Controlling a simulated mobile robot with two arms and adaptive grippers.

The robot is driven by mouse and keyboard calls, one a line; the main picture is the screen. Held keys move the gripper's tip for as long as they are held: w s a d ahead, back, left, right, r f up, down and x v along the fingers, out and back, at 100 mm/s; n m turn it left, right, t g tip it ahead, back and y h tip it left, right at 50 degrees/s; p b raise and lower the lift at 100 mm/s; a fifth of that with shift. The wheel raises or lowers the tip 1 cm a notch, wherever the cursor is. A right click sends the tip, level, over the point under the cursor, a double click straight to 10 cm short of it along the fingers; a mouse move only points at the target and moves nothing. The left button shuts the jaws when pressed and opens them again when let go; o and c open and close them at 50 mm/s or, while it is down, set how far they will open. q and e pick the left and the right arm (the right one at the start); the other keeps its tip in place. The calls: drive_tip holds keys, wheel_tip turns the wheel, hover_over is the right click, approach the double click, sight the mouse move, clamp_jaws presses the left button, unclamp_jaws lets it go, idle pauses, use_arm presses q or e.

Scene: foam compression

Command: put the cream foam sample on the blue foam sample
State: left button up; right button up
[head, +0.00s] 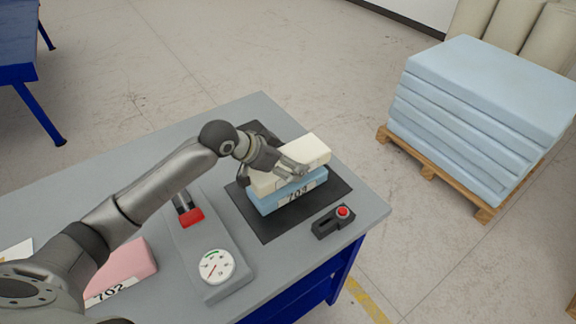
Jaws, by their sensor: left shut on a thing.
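The cream foam sample (314,151) is a flat pale block directly over the blue foam sample (307,191). The blue sample is a light blue block with a label on its front, on a dark mat (268,230). My left gripper (296,172) is shut on the cream sample, reaching in from the left across its middle. The cream sample looks level with the blue one's top; whether they touch fully is hard to tell behind the gripper. My right gripper is not in view.
A gauge device (228,283) with a dial and red part stands left of the mat. A small dark box with a red button (334,221) sits at the right. A pink foam block (125,268) lies at the left. Blue sheets (480,95) are stacked on a pallet beyond.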

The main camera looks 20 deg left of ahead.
sight(288, 169)
use_arm(q)
drive_tip(key=shift+w+f, duration=0.4)
drive_tip(key=shift+f, duration=0.1)
wheel_tip(288, 169, down, 2)
drive_tip(key=shift+f+p, duration=0.15)
drive_tip(key=shift+p, duration=0.7)
drive_tip(key=shift+f, duration=0.55)
drive_tip(key=o, duration=0.8)
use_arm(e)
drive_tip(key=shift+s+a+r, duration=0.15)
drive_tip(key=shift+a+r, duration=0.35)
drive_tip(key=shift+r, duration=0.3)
use_arm(q)
drive_tip(key=shift+r, duration=0.15)
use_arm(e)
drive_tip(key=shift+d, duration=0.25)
